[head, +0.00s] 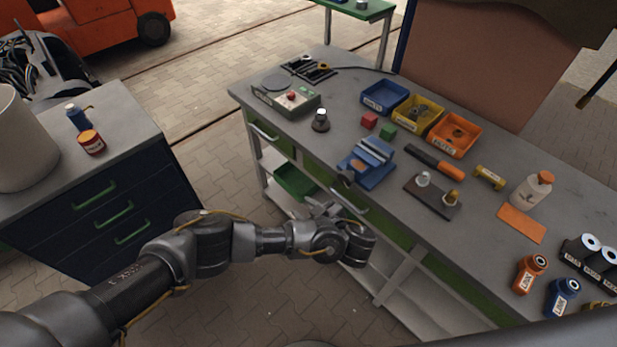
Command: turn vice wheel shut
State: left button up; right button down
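The blue vice (366,165) stands at the near edge of the grey workbench (330,125), left of the middle. Its jaws look a little apart, though the gap is small in this view. The dark vice wheel (345,178) is on its near side, at the bench edge. My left gripper (319,205) is in front of the bench, below and left of the wheel, apart from it. Its fingers look spread and empty, with part of them hidden by my wrist. My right gripper is not in view.
On the bench stand blue, yellow and orange bins (453,134), a dark plate with knobs (432,197), a control box (287,97) and several bottles at right. A green drawer front and open shelf lie below. A navy cabinet (90,205) stands left, with free floor between.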

aim_at(346, 177)
jog(key=u, duration=1.2)
jog(key=i, duration=2.4)
jog(key=z, duration=4.15)
